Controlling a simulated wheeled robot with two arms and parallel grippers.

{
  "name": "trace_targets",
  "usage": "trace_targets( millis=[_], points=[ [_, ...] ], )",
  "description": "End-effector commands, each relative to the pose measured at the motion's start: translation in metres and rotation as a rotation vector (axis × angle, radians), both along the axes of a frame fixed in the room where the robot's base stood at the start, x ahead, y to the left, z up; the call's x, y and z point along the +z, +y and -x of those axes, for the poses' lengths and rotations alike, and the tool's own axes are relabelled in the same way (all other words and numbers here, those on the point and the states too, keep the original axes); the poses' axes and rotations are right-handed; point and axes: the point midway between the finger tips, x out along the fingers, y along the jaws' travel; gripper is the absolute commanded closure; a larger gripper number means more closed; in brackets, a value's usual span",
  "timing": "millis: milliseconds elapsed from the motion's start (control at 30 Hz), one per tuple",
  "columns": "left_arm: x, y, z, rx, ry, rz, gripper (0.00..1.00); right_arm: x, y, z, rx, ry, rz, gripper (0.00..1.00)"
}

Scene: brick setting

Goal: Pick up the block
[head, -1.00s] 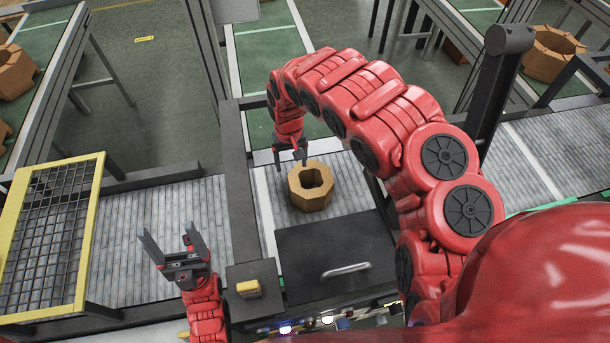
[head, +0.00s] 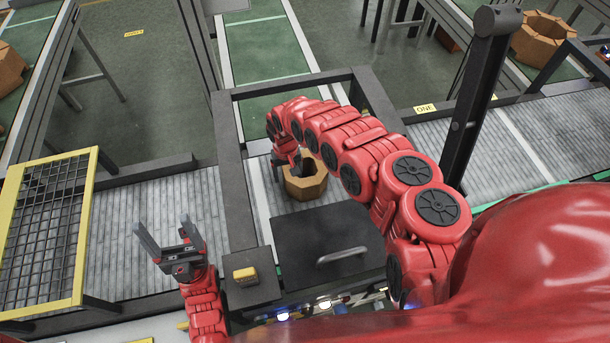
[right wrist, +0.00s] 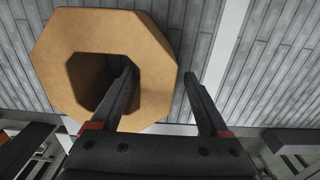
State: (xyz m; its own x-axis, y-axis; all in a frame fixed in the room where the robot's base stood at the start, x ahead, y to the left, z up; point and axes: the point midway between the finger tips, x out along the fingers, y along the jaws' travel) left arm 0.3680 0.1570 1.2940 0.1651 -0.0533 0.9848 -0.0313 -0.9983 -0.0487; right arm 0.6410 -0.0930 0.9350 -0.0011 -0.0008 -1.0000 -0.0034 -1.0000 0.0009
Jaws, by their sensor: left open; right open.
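The block (head: 305,186) is a tan octagonal ring with a hole through its middle, resting on the grey conveyor behind the dark panel. My right gripper (head: 292,166) is at the block from above and behind, partly hidden by the block and arm. In the right wrist view the block (right wrist: 150,60) shows large; my right gripper (right wrist: 160,82) is open, with one finger over the hole and the other outside the block's wall. Whether the fingers reach down around the wall cannot be told. My left gripper (head: 163,238) is open and empty at the lower left, away from the block.
A dark panel with a metal handle (head: 342,255) lies in front of the block. A yellow-framed mesh guard (head: 86,200) is at the left. A dark post (head: 485,95) rises at the right. More tan blocks (head: 543,38) lie farther off.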

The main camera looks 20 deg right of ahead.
Motion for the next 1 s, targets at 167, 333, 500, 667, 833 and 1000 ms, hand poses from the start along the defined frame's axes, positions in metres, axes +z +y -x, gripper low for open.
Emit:
trace_targets(
  millis=[167, 333, 500, 667, 833, 1000],
  points=[
    [-0.028, 0.000, 0.000, 0.000, 0.000, 0.000, 0.22, -0.038, -0.003, 0.001, -0.002, -0.001, -0.002, 0.21],
    [-0.031, 0.000, 0.000, 0.000, 0.000, 0.000, 0.22, -0.042, -0.003, 0.000, -0.001, -0.002, -0.001, 0.21],
    [-0.029, 0.000, 0.000, 0.000, 0.000, 0.000, 0.22, -0.040, -0.003, 0.000, -0.001, -0.001, -0.001, 0.27],
    [-0.029, 0.000, 0.000, 0.000, 0.000, 0.000, 0.22, -0.040, -0.003, 0.000, -0.001, -0.001, -0.001, 0.55],
    [-0.029, 0.000, 0.000, 0.000, 0.000, 0.000, 0.22, -0.040, -0.003, 0.000, -0.001, -0.002, -0.001, 0.86],
    [-0.030, 0.000, 0.000, 0.000, 0.000, 0.000, 0.22, -0.040, -0.003, 0.000, -0.001, -0.002, -0.001, 1.00]
  ],
)
